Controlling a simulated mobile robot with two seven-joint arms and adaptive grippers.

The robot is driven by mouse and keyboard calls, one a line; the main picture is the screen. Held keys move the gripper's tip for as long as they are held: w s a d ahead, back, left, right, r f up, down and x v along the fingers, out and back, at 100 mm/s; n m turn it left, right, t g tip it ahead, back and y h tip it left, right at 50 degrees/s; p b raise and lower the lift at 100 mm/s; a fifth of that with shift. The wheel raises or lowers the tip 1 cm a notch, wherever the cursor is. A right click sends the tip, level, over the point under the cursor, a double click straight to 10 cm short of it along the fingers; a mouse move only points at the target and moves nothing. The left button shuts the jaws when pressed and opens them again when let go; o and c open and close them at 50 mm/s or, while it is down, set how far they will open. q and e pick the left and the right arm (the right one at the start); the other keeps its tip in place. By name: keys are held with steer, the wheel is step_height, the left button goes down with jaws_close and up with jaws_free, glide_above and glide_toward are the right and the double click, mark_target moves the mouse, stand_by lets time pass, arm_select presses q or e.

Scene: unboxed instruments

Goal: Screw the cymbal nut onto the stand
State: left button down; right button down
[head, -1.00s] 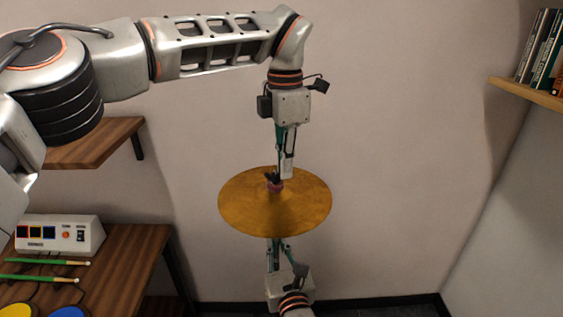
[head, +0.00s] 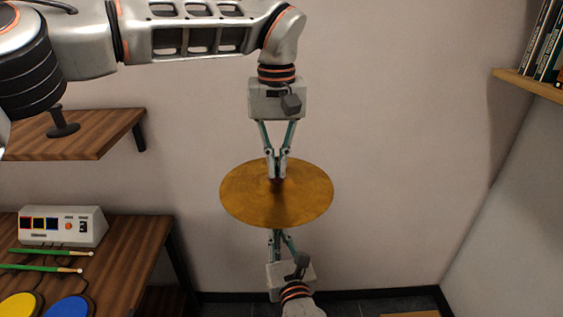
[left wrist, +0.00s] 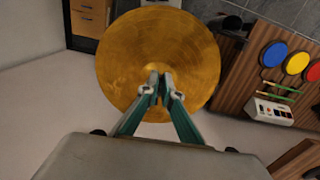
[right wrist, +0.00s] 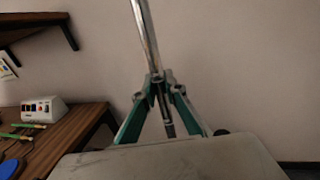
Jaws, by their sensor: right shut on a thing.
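The gold cymbal (head: 245,195) lies flat on its stand; it also shows in the left wrist view (left wrist: 125,60). My left gripper (head: 277,174) points straight down at the cymbal's centre, fingertips close together just above it. They also look nearly together in the left wrist view (left wrist: 160,78). The cymbal nut is hidden at the fingertips, so I cannot tell whether they grip it. My right gripper (head: 277,234) reaches up from below the cymbal. In the right wrist view, my right gripper (right wrist: 157,82) is shut on the metal pole of the stand (right wrist: 145,35).
A wooden desk (head: 135,245) at left holds a white control box (head: 90,228), green drumsticks (head: 45,268), and yellow (head: 18,305) and blue (head: 70,307) pads. A wooden shelf (head: 105,135) is above it. A bookshelf (head: 530,85) is at upper right. Space right of the cymbal is clear.

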arm_select(q)
steer(key=shift+w+a+r+m, duration=0.1)
steer(key=shift+w+a+m, duration=0.1)
steer(key=shift+m, duration=0.2)
steer(key=c, duration=2.2)
jaws_free()
steer(key=shift+c, duration=0.2)
steer(key=shift+d, duration=0.1)
steer(key=shift+r, duration=0.1)
